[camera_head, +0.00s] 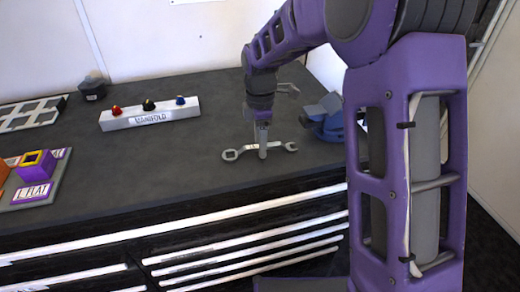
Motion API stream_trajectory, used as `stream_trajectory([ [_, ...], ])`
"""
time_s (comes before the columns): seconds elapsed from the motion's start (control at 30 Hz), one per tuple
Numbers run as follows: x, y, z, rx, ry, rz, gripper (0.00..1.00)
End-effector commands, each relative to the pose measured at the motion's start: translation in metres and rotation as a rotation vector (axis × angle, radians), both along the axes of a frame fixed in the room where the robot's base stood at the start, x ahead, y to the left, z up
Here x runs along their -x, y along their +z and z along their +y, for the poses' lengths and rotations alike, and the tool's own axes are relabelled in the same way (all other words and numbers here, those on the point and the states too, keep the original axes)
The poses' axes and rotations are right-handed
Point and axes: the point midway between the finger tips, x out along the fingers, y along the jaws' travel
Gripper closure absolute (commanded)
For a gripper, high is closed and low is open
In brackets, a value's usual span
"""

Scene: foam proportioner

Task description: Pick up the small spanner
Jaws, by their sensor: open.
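A small silver spanner (240,152) lies flat on the dark worktop, with a ring end at its left and another at its right (291,147). My gripper (263,153) points down at the middle of the spanner's handle, with its fingers over or around it. The fingers are seen nearly edge-on, so the gap between them does not show. I cannot tell whether they touch the handle. The middle of the handle is partly hidden behind the fingers.
A blue vise-like object (326,122) stands close to the right of the spanner. A white block marked MANIFOLD (150,118) with coloured knobs is behind left. A labelled board (35,192) and a grey grid (30,113) lie at far left. Drawers (230,232) are below the worktop's front edge.

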Motion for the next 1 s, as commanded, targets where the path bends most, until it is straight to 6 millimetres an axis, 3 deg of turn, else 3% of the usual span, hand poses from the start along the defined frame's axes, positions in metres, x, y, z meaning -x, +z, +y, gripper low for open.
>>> stream_trajectory([
  [0.77, 0.0000, -0.0045, 0.0001, 0.000, 0.000, 0.000, 0.43],
  [0.8, 0.0000, -0.0045, 0.0001, 0.000, 0.000, 0.000, 0.44],
  [1.0, 0.0000, -0.0044, 0.0001, 0.000, 0.000, 0.000, 0.80],
])
